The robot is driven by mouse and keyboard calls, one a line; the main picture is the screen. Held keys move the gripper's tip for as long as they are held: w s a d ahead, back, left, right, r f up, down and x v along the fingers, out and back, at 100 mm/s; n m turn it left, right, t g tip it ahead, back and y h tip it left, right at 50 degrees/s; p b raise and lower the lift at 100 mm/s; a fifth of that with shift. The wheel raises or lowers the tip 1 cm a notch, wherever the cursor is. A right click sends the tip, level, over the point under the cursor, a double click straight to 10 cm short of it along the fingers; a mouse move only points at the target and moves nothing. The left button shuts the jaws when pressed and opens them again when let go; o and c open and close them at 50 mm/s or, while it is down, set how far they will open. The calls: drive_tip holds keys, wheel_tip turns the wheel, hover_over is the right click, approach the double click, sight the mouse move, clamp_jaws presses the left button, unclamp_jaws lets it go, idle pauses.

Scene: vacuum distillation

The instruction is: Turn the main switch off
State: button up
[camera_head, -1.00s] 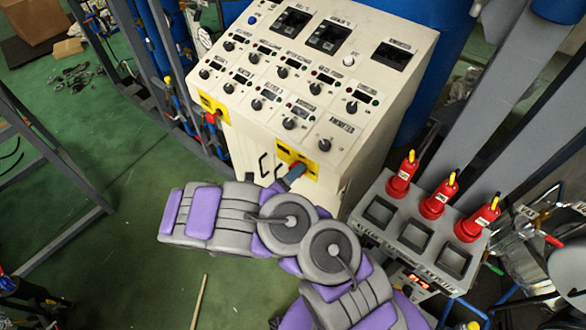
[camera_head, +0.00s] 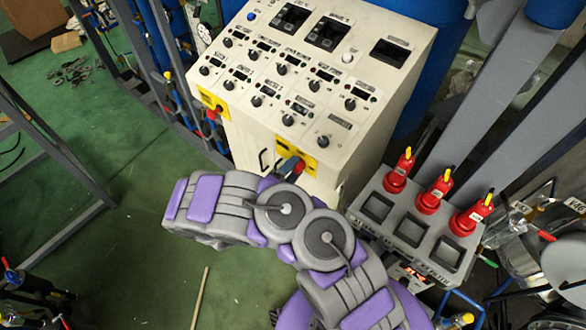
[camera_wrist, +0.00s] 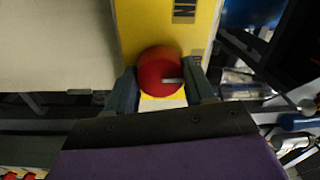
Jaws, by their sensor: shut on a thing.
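The red round switch knob (camera_wrist: 156,70) sits on a yellow plate (camera_wrist: 138,22) in the wrist view. A white mark on the knob points to the right. Dark letters on the plate are cut off at the top edge. My gripper (camera_wrist: 163,85) is shut on the knob, one finger on each side. In the head view, my gripper (camera_head: 293,167) is at the right-hand yellow plate (camera_head: 283,146) on the front of the cream control cabinet (camera_head: 246,146). There the fingers hide most of the knob.
A second yellow plate (camera_head: 206,97) with a red knob (camera_head: 211,113) is at the cabinet's left corner. Black dials cover the sloping panel. A grey box (camera_head: 379,237) with red, yellow-tipped bottles (camera_head: 434,191) stands close right of my arm. Green floor is open at left.

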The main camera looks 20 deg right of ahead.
drive_tip(key=shift+f, duration=0.15)
idle(0.3)
drive_tip(key=o, duration=1)
drive_tip(key=shift+w+a, duration=0.1)
drive_tip(key=shift+a, duration=0.05)
drive_tip(key=shift+o, duration=0.2)
drive_tip(key=r+v, duration=0.1)
drive_tip(key=v, duration=1.6)
drive_tip(key=shift+a+f, duration=0.2)
drive_tip(key=shift+f, duration=0.2)
